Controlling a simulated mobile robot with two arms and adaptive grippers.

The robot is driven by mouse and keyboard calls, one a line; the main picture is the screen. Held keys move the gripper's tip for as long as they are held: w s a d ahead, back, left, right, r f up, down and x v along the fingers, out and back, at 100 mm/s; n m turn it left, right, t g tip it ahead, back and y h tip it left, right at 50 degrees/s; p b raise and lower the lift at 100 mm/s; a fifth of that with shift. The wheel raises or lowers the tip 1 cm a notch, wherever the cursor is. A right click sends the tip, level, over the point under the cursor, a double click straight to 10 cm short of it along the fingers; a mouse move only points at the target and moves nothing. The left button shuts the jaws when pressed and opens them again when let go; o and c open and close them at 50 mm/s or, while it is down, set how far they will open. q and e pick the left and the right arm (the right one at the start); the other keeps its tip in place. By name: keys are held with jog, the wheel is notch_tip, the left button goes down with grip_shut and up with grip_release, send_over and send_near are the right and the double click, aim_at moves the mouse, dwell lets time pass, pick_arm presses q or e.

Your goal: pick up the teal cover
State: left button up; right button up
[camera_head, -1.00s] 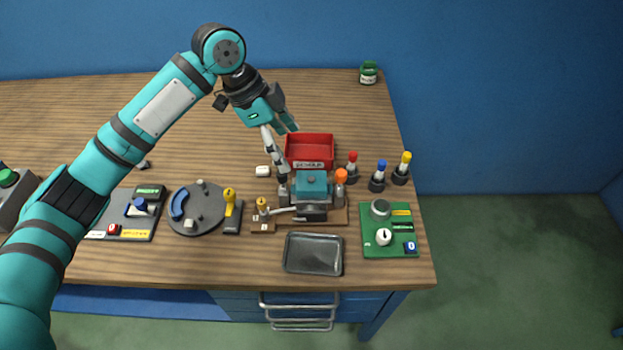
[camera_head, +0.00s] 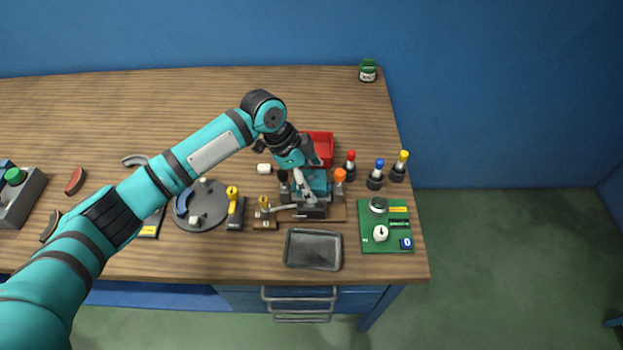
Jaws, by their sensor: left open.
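The teal cover (camera_head: 319,181) sits on top of a dark device on a wooden base at the middle of the bench, partly hidden by my gripper. My left gripper (camera_head: 308,182) comes in from the upper left and is open. Its fingers are over or beside the cover's left part; I cannot tell whether they touch it. My right gripper is out of view.
A red bin (camera_head: 321,146) stands just behind the cover. An orange-topped post (camera_head: 339,177) is close on its right, with several coloured-cap bottles beyond. A dark tray (camera_head: 313,249) lies in front. A green board (camera_head: 386,226) is at right. The bench's back left is clear.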

pick_arm(q)
jog(key=c, duration=1.3)
jog(key=shift+r, duration=0.1)
